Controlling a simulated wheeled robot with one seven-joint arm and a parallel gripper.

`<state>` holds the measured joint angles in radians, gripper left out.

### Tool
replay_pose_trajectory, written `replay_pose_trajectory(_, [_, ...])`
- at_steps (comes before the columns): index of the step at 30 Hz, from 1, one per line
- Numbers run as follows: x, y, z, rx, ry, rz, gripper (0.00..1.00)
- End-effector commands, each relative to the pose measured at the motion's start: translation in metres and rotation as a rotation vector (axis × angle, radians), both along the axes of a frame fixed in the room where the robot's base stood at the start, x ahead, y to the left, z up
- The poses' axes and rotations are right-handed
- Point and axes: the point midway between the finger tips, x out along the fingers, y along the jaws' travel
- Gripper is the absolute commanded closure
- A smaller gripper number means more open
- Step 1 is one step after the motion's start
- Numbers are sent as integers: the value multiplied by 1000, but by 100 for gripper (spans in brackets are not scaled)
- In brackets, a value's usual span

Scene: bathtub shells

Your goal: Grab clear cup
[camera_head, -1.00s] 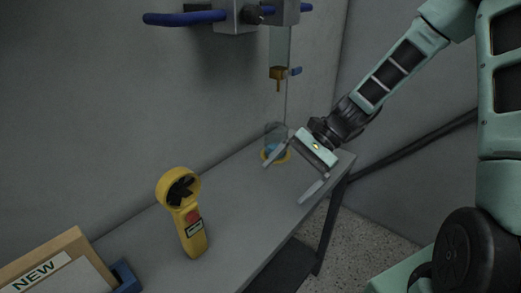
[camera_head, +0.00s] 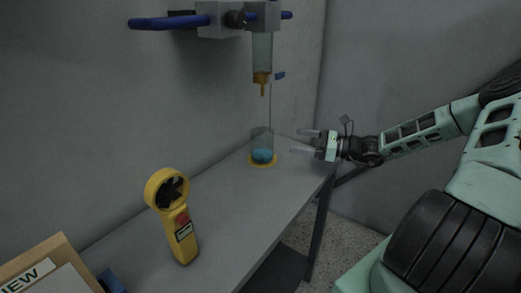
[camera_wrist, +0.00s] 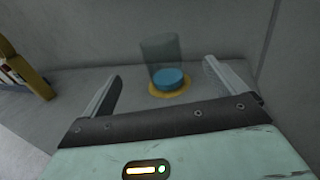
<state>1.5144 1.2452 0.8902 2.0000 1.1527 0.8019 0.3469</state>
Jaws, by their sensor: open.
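The clear cup (camera_head: 263,143) stands upright on a yellow ring at the far end of the grey table (camera_head: 222,188), with blue content at its bottom. In the wrist view the clear cup (camera_wrist: 161,55) is ahead of my gripper, between the lines of its two fingers and apart from them. My gripper (camera_head: 302,142) is open and empty, to the right of the cup, with its fingers pointing left toward it. In the wrist view my gripper (camera_wrist: 160,80) shows both fingers spread wide.
A clear tube with a yellow nozzle (camera_head: 262,80) hangs from a wall clamp (camera_head: 225,18) with blue handles, above the cup. A yellow handheld fan-like meter (camera_head: 175,215) stands nearer on the table. A framed sign (camera_head: 50,268) is at the lower left. Walls lie behind.

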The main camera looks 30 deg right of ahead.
Motion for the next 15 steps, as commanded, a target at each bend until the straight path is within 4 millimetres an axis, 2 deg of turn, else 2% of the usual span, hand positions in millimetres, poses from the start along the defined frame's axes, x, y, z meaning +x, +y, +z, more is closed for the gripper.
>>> replay_pose_trajectory(1, [8,9,1,2,-1,5,4])
replay_pose_trajectory(9, [49,41,0,0,0,3,4])
replay_pose_trajectory(15, [62,51,0,-2,0,1,4])
